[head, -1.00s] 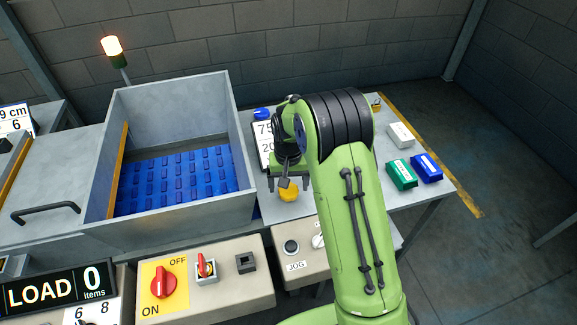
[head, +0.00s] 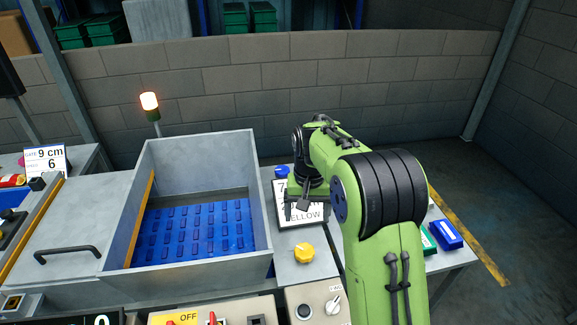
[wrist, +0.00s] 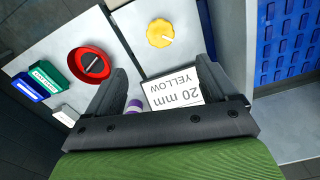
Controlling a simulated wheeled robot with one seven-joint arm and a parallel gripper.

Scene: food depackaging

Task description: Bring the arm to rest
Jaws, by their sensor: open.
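My green arm reaches over the side table, bent at a black-banded joint. My gripper (head: 303,210) hangs in front of the white size card (head: 302,215) in the head view. In the wrist view my gripper (wrist: 163,66) has its two dark fingers well apart, with nothing between them. The card, reading "20 mm YELLOW", shows beneath the gripper in the wrist view (wrist: 175,96). A yellow scalloped piece (head: 304,253) lies on the table, apart from the gripper; it also shows beyond the fingertips in the wrist view (wrist: 160,33).
A grey bin with a blue belt floor (head: 200,232) stands to the left. The wrist view shows a red round dish (wrist: 91,64), green (wrist: 49,75) and blue (wrist: 29,89) boxes, and a partly hidden purple item (wrist: 134,106). A control panel (head: 318,303) is in front.

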